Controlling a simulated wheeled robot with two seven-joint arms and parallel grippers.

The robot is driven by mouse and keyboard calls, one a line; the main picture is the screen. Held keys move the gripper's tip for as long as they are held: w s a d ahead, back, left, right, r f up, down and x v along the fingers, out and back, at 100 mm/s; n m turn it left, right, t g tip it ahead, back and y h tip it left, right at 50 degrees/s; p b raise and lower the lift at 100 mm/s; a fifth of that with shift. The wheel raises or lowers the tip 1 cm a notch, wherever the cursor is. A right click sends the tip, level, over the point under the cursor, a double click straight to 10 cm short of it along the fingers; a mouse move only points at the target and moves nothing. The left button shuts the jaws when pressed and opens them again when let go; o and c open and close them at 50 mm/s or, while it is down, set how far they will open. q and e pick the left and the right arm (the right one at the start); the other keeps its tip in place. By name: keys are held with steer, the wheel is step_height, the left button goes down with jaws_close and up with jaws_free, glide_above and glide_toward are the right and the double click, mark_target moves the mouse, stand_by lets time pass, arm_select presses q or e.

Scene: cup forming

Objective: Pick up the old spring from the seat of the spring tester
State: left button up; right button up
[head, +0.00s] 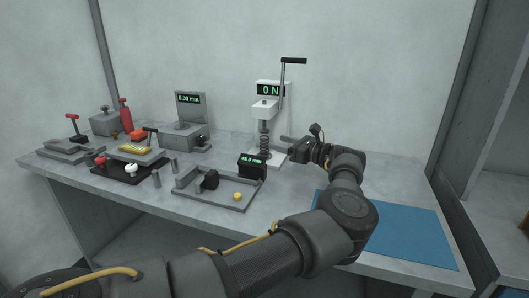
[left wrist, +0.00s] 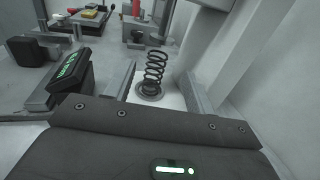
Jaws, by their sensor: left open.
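The spring tester (head: 265,108) stands at the back of the bench, with a white head, a black-handled lever and a display reading 0 N. The old spring (head: 264,138), a dark coil, stands upright on its seat. My left gripper (head: 287,144) is open and empty, just right of the spring at about the height of its lower half. In the left wrist view the spring (left wrist: 155,68) shows upright between the lines of the two open fingers, apart from both. Its round seat (left wrist: 149,91) shows beneath it. My right gripper is not in view.
A grey tray (head: 218,203) with a yellow piece and a gauge reading 45.0 mm (head: 252,166) stand in front of the tester. A height gauge (head: 190,110) and other fixtures fill the left. A blue mat (head: 410,236) lies clear at right.

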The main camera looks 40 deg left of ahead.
mark_target(264, 147)
arm_select(q)
steer(key=shift+s+a+f+b, duration=0.1)
steer(key=shift+a+f+b, duration=0.05)
steer(key=shift+a+b, duration=0.4)
steer(key=shift+s+a+r+p, duration=0.1)
steer(key=shift+a+p, duration=0.05)
steer(key=shift+a, duration=0.45)
steer(key=shift+a+r+p, duration=0.1)
steer(key=shift+a+p, duration=0.05)
steer(key=shift+a, duration=0.4)
steer(key=shift+s+a, duration=0.2)
steer(key=shift+a, duration=1.3)
steer(key=shift+s+a, duration=0.15)
steer(key=shift+a, duration=1.3)
steer(key=shift+d, duration=0.1)
steer(key=shift+c, duration=0.9)
steer(key=c, duration=0.8)
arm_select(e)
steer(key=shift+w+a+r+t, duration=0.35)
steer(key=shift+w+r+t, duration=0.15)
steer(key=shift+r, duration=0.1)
arm_select(q)
steer(key=shift+r, duration=0.1)
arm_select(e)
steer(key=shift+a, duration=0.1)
